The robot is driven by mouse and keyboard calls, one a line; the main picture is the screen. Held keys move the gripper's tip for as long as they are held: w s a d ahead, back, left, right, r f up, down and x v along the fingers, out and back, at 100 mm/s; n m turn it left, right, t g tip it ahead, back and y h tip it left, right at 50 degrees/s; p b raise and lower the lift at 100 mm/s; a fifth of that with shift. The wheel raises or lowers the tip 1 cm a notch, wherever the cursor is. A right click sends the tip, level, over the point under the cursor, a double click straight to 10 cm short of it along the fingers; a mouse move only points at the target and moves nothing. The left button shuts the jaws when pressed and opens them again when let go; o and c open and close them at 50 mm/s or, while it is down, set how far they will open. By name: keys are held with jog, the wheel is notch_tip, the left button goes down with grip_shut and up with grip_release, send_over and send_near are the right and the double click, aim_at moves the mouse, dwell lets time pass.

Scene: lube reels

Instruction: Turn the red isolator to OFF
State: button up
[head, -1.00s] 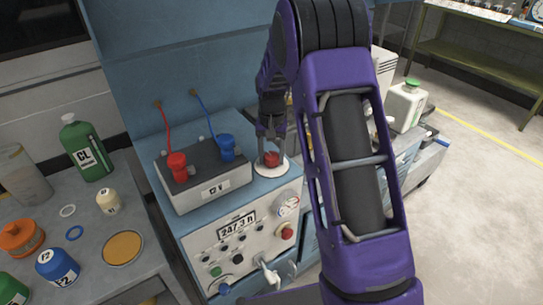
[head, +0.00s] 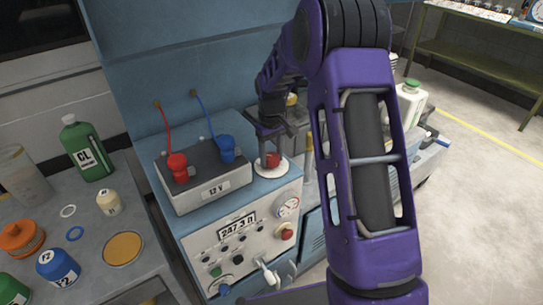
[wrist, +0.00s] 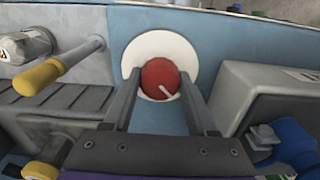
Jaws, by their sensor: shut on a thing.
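The red isolator (head: 272,160) is a round red knob on a white disc (head: 268,173), on top of the blue cabinet beside the battery. In the wrist view the knob (wrist: 160,79) shows a pale pointer line slanting toward the lower right, on the white disc (wrist: 160,45). My gripper (wrist: 160,97) is shut on the knob, one finger on each side. In the head view my gripper (head: 271,150) comes down on the knob from above. No ON or OFF lettering is readable.
The 12 V battery (head: 205,184), with red (head: 178,167) and blue (head: 225,148) clamps, stands close left of the knob. The panel (head: 240,240) with an hour display and buttons is below in front. In the wrist view a yellow-tipped lever (wrist: 45,75) lies to the left.

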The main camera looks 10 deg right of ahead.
aim_at(271, 156)
jog(key=shift+r, duration=0.1)
dwell(0.4)
jog(key=o, duration=1.4)
jog(key=shift+c, duration=0.2)
notch_tip(271, 156, up, 17)
jog(key=p, duration=0.1)
jog(key=shift+r, duration=0.2)
jog(key=shift+s, duration=0.1)
